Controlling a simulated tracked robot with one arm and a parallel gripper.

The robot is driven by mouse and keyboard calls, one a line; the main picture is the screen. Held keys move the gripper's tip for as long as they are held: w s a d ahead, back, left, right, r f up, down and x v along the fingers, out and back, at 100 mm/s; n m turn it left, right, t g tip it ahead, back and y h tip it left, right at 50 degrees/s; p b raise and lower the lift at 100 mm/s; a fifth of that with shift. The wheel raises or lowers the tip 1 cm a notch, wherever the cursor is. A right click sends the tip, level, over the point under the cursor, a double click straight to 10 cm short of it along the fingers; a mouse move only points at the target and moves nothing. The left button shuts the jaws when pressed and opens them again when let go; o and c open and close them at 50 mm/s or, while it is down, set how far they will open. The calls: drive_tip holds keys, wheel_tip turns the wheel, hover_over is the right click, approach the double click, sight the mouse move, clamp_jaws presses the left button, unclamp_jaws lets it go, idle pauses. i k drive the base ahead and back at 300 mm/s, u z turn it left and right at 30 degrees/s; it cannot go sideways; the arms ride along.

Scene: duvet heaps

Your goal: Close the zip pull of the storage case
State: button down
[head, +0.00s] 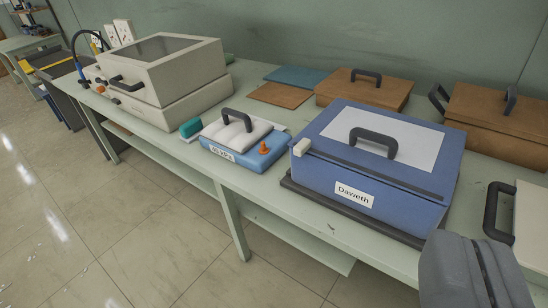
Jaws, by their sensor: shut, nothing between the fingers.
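A blue storage case (370,180) with a white name label reading "Daweth" stands on the green bench, right of the middle. It has a pale top panel and a dark handle (373,141). A small cream tab (301,146), which looks like the zip pull, sits at its front left top corner. A dark strip (375,170) runs along the front top edge from near the tab to the right. I cannot tell how far the zip is shut. My gripper (469,240) is shut and empty at the bottom right, in front of the case and apart from the tab.
The bench (190,160) also holds a smaller blue-and-white case (243,145) with an orange knob, brown cases (365,92) behind, and a large cream machine (160,75) at the left. A pale case (528,215) is at the right edge. Tiled floor lies open in front.

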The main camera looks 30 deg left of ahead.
sight(300, 148)
drive_tip(key=u, duration=0.15)
drive_tip(key=i, duration=1.3)
drive_tip(key=z, duration=0.5)
